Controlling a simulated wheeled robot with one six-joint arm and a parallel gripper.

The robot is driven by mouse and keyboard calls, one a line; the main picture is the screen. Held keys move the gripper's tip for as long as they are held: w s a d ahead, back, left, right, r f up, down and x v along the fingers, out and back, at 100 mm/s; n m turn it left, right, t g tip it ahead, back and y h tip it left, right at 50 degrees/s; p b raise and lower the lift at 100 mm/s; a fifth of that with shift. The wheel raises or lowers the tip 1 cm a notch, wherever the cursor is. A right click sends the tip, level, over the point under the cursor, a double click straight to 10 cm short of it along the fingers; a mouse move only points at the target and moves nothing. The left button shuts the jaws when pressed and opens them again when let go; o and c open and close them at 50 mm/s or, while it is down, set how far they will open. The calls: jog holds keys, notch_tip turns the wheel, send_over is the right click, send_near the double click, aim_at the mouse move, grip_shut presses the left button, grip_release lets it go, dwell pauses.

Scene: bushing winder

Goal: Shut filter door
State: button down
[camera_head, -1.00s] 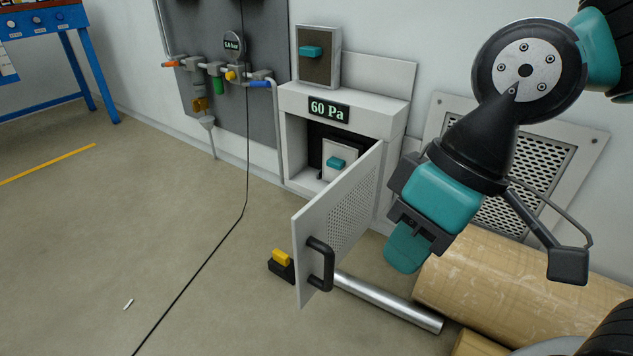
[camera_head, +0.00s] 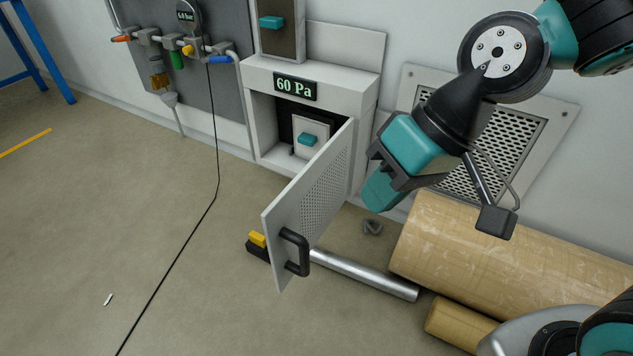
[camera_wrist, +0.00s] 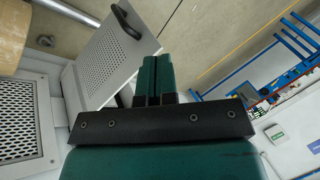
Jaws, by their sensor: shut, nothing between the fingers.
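The filter door (camera_head: 312,205) is a perforated light-grey panel that stands wide open, swung out from the white filter housing (camera_head: 310,79). Its black handle (camera_head: 297,252) is near the free edge. The housing carries a "60 Pa" display, and a white block with a teal knob (camera_head: 307,139) shows inside. My gripper (camera_head: 377,197) is shut and empty, to the right of the door near its hinge side and apart from the handle. In the wrist view the shut teal fingers (camera_wrist: 155,75) show with the door (camera_wrist: 116,52) just left of them and the handle at the top.
A metal tube (camera_head: 362,274) and a yellow-and-black object (camera_head: 257,245) lie on the floor by the door. Large tan rolls (camera_head: 510,250) lie at the right below a wall grille (camera_head: 484,150).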

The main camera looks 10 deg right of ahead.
jog(key=w+a+f+m+t+y+p, duration=0.2)
jog(key=w+f+m+p, duration=0.3)
jog(key=w, duration=0.4)
jog(key=m+t+b, duration=0.2)
jog(key=m+t, duration=0.1)
jog(key=m, duration=0.5)
send_near(292, 195)
jog(key=x, duration=0.5)
jog(key=shift+s+f, duration=0.25)
jog(key=shift+f, duration=0.35)
jog(key=shift+w+a, duration=0.45)
jog(key=shift+a, duration=0.1)
jog(key=shift+w+r+t, duration=0.1)
jog(key=shift+t, duration=0.2)
